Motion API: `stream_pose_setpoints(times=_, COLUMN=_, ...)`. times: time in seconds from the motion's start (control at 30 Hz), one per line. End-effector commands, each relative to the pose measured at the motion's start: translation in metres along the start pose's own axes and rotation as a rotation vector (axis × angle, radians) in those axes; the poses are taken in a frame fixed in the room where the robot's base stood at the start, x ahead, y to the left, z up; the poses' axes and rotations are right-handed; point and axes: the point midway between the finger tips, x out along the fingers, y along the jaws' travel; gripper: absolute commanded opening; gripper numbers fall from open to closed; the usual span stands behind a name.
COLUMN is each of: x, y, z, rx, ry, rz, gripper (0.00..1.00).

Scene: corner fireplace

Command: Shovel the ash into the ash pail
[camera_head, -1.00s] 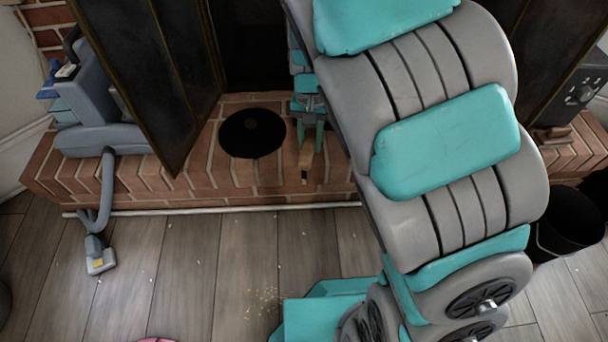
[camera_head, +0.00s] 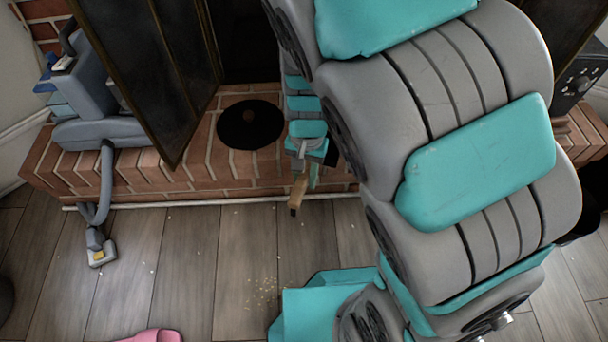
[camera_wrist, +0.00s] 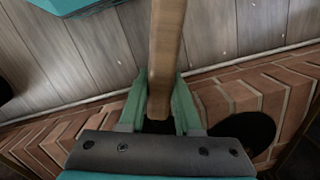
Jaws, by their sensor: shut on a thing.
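My gripper (camera_head: 304,178) is over the front edge of the brick hearth, shut on a wooden handle (camera_head: 297,196). In the wrist view the handle (camera_wrist: 166,45) runs between the two green fingers of my gripper (camera_wrist: 163,88), pointing up in the picture. The tool's working end is hidden, so I cannot tell whether it carries ash. A dark container (camera_head: 588,222), possibly the ash pail, is mostly hidden behind my arm at the right. No ash pile is clearly visible; the firebox is dark and partly covered by my arm.
A black round lid-like disc (camera_head: 250,125) lies on the hearth (camera_head: 190,180), left of my gripper. A dark fire screen (camera_head: 150,75) and grey vacuum cleaner (camera_head: 100,132) stand further left. Pale crumbs (camera_head: 262,290) and a pink slipper (camera_head: 155,335) are on the wooden floor.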

Motion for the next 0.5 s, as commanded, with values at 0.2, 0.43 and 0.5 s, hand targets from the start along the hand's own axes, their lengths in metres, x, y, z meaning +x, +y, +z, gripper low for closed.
stream_pose_setpoints(times=0.2, x=0.014, y=0.0, z=-0.006, rx=0.0, ry=-0.004, rz=0.0, gripper=0.0)
stream_pose_setpoints(times=0.43, x=0.027, y=0.0, z=-0.012, rx=-0.001, ry=-0.008, rz=0.0, gripper=0.0)
stream_pose_setpoints(times=0.5, x=0.031, y=0.0, z=-0.014, rx=-0.001, ry=-0.01, rz=0.0, gripper=0.0)
